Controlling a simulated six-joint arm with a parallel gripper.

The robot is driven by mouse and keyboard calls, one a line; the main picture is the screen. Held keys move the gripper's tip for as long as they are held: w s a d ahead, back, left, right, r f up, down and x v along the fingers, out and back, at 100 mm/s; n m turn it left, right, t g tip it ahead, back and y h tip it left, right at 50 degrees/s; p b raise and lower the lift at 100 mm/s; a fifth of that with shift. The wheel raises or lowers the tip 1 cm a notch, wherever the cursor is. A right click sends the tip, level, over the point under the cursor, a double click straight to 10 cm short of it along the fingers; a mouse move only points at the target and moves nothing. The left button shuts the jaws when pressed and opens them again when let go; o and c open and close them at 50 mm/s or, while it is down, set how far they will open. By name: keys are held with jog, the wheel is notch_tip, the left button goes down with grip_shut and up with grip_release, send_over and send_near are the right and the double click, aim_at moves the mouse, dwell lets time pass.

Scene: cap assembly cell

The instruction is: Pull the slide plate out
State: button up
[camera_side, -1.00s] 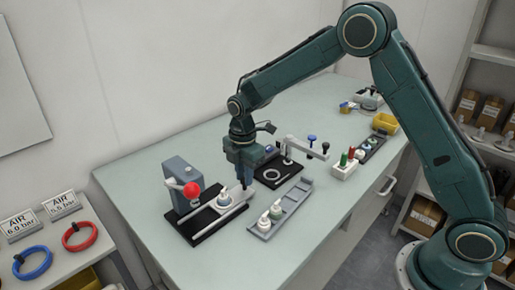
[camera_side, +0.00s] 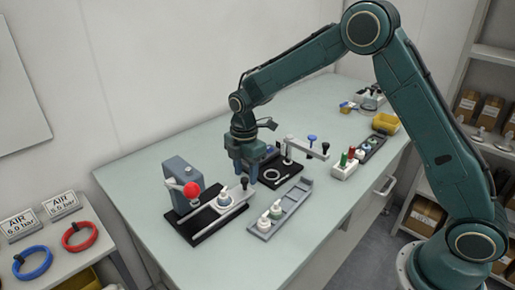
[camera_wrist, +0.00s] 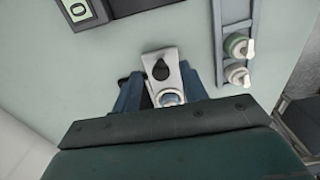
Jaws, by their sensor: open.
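The slide plate (camera_side: 238,204) is a pale metal strip lying on the black base of the grey press with the red ball knob (camera_side: 191,190). A black knob (camera_side: 244,183) stands upright on its outer end, and a white part with a blue ring (camera_side: 224,198) sits on it closer to the press. My gripper (camera_side: 247,174) is above and just behind the black knob, apart from it. In the wrist view the black knob (camera_wrist: 161,70) and slide plate (camera_wrist: 150,58) appear beyond and between my two spread, empty fingers (camera_wrist: 160,88).
A black fixture with a ring and clamp arm (camera_side: 303,146) stands close behind my gripper. The table front is clear.

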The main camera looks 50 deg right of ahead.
notch_tip(320, 180, up, 13)
dwell(0.6)
jog(key=shift+d, duration=0.1)
jog(key=s+d+r+m+t, duration=0.1)
jog(key=s+d+r+m, duration=0.1)
jog(key=s+r+m, duration=0.45)
jog(key=s+d+r+m+t, duration=0.1)
jog(key=s+r+m+t, duration=0.15)
jog(key=s, duration=0.65)
jog(key=s+d+f+m+t, duration=0.2)
jog(key=s+m, duration=0.7)
jog(key=s, duration=0.7)
jog(key=shift+d+f, duration=0.15)
